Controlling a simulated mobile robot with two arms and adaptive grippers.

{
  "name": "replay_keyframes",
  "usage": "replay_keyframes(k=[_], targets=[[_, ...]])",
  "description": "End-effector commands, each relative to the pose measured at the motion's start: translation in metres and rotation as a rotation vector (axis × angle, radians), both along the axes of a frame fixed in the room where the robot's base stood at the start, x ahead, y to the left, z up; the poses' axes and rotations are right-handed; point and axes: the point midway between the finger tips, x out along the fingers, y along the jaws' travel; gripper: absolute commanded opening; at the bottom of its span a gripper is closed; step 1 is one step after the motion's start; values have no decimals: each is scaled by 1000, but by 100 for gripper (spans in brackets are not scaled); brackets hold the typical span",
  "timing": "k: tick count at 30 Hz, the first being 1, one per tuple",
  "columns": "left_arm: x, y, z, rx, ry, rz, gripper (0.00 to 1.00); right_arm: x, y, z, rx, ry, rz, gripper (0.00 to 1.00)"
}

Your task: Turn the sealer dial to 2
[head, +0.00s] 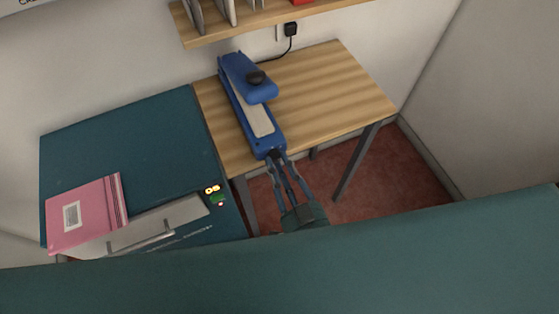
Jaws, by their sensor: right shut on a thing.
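My left gripper is not in view.
The wooden table (325,90) is clear right of the sealer. A shelf (270,22) hangs above. A teal surface (420,260) crosses the foreground.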

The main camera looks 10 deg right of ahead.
Motion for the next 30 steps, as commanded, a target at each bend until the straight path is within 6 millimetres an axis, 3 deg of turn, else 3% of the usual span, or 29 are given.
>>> replay_keyframes(k=[6, 18, 30], targets=[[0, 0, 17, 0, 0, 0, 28, 1, -1, 6, 199, 45, 0, 0], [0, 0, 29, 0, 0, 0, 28, 2, -2, 6, 528, 129, -1, 0], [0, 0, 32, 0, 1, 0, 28, 3, -3, 5, 700, 174, -3, 0]])
